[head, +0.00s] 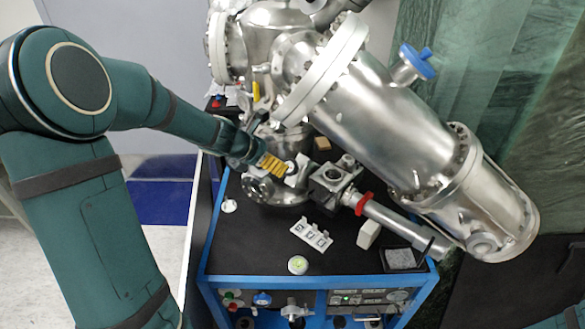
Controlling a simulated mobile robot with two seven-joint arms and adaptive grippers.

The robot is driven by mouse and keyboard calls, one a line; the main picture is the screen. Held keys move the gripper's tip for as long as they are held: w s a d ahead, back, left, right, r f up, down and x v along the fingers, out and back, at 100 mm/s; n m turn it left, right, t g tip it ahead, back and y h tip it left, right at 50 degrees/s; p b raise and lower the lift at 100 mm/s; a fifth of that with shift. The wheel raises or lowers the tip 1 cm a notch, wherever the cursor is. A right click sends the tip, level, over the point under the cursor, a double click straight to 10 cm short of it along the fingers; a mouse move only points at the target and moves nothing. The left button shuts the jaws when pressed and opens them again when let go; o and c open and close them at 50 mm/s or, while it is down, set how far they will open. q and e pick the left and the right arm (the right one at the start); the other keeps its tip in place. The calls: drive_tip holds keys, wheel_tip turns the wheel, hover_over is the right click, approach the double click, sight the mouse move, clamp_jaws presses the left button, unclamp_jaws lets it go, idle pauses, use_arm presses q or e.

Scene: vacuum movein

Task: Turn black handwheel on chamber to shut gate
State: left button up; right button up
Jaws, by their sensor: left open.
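The silver metal chamber (400,125) with wide bolted flanges lies tilted across the upper middle and right of the head view. My left gripper (277,166) has yellow-gold fingers and is open beside the lower chamber fittings. A small dark round part (291,168) shows right at its fingertips. It may be the black handwheel, but it is small and partly covered by the fingers. I cannot tell whether the fingers touch it. My right gripper is not in view.
A blue-framed cart with a black top (260,240) carries the chamber. On it are a white labelled bracket (311,235), a small round level (298,265) and a metal tube with a red ring (364,204). Blue-knobbed valve (417,62) sits upper right. Green sheeting hangs behind.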

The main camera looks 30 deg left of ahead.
sight(289, 166)
use_arm(q)
drive_tip(key=b+x, duration=0.3)
drive_tip(key=x, duration=0.9)
drive_tip(key=shift+s+f, duration=0.1)
drive_tip(key=shift+w+d+f, duration=0.15)
drive_tip(key=shift+w+f, duration=0.25)
drive_tip(key=shift+w, duration=0.05)
drive_tip(key=shift+c, duration=0.4)
drive_tip(key=c, duration=1.1)
